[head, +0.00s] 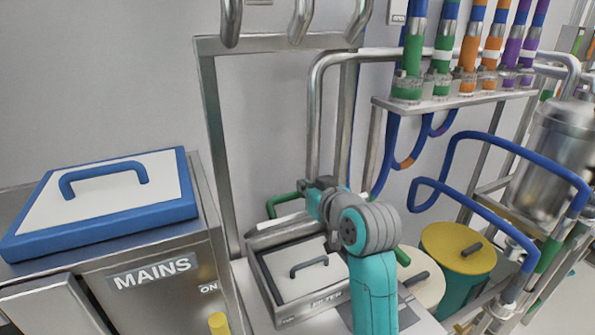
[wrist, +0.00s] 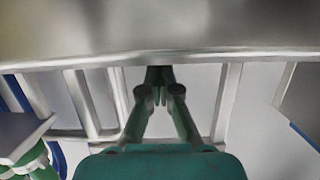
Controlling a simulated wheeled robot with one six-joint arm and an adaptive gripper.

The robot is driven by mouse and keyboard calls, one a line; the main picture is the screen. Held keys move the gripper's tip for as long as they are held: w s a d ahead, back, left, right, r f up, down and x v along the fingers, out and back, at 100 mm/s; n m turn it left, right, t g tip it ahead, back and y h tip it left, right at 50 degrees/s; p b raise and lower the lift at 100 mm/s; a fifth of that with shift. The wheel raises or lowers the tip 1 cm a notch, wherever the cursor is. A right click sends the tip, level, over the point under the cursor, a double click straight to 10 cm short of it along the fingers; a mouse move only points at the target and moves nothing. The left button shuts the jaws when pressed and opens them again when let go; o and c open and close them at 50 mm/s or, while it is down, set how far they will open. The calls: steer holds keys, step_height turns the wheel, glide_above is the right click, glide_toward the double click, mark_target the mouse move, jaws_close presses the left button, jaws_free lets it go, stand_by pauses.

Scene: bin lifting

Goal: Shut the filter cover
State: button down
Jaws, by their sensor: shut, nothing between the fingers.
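The filter box (head: 280,314), with a partly hidden label on its front, stands low in the middle of the head view. A pale panel with a dark handle (head: 310,266), which looks like the filter cover, shows in its metal frame. My arm hides the box's right side, so I cannot tell whether the cover is fully seated. My gripper (wrist: 160,88) shows in the wrist view with its green fingers together and empty. The tips lie just under the edge of a broad metal surface (wrist: 160,30); I cannot tell whether they touch it. In the head view my fingers cannot be made out clearly.
A MAINS cabinet (head: 150,272) with a blue-edged lid (head: 110,192) stands at left. Metal frame posts (head: 221,160) rise behind the box. Right of my arm are a yellow-lidded drum (head: 458,246), blue hoses (head: 480,205) and a shelf of coloured pipes (head: 455,100).

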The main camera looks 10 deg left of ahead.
steer(key=s+d+f+t+y, duration=0.1)
steer(key=s+d+f, duration=0.2)
steer(key=f, duration=0.3)
steer(key=s+d+f+t+y, duration=0.1)
steer(key=s+d+f+t, duration=0.1)
steer(key=s+f, duration=0.3)
steer(key=shift+s+d+f, duration=0.3)
steer(key=shift+d+f, duration=0.1)
steer(key=shift+f, duration=0.3)
steer(key=r+v, duration=0.1)
steer(key=v, duration=1.1)
steer(key=shift+w+d+r+g+h, duration=1.1)
steer(key=shift+w+d+r+g, duration=0.45)
steer(key=shift+d, duration=0.75)
steer(key=w+a+f, duration=0.5)
steer(key=w+f, duration=0.2)
steer(key=shift+w, duration=0.2)
